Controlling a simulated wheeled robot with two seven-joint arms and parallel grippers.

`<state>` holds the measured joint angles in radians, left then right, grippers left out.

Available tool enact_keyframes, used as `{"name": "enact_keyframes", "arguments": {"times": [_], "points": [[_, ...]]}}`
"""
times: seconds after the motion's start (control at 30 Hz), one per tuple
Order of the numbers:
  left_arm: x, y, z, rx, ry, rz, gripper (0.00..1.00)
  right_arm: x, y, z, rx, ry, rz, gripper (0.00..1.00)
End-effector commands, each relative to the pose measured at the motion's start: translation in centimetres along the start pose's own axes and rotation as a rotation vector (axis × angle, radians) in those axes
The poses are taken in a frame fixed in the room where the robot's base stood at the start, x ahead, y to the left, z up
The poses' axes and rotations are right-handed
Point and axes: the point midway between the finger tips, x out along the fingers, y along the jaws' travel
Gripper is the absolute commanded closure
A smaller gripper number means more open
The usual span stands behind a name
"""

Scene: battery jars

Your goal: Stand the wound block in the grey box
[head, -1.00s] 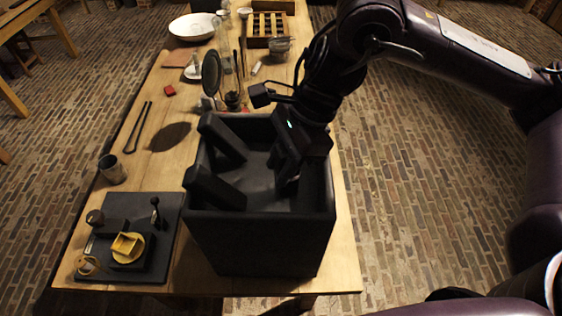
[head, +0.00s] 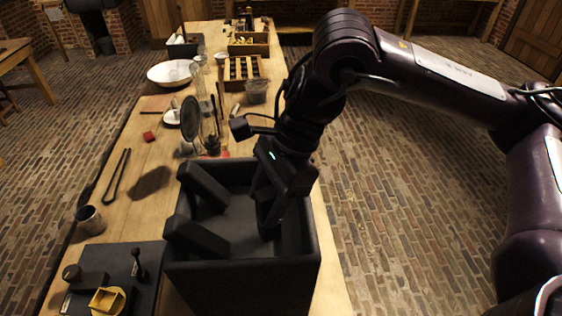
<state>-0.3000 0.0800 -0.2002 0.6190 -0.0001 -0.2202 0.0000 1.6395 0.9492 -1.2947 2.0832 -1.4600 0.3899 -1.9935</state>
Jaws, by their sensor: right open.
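The grey box (head: 240,287) is dark and open-topped, at the table's near right edge. Two dark bars (head: 203,185) (head: 197,237) lie tilted at its left side, their ends on or above the wall. My right gripper (head: 268,217) points down into the right half of the box. It is open; its dark fingers blend with the interior, and I cannot tell whether a block is between them. A yellow square piece (head: 106,300) sits on the dark board (head: 133,263) at the near left. I cannot tell for sure which piece is the wound block. My left gripper is out of view.
A round dark disc on a stand (head: 191,118), a white bowl (head: 172,73) and a compartment tray (head: 243,70) stand farther back. Floor is open to the right.

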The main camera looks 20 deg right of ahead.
Motion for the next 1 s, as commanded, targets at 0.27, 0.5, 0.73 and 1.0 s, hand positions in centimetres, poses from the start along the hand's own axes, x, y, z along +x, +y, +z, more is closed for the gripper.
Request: {"name": "enact_keyframes", "arguments": {"times": [0.27,0.5,0.73,1.0], "points": [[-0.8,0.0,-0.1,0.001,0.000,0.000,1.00,-5.3,-0.1,0.1,-0.001,0.001,-0.006,0.49],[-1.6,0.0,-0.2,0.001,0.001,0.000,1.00,-8.6,-0.1,0.1,-0.002,0.001,-0.003,0.49],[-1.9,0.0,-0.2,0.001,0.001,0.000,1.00,-9.6,0.0,0.0,0.000,0.000,0.000,0.49],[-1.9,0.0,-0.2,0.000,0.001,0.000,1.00,-9.7,0.0,0.0,-0.001,0.000,0.000,0.49]]}}
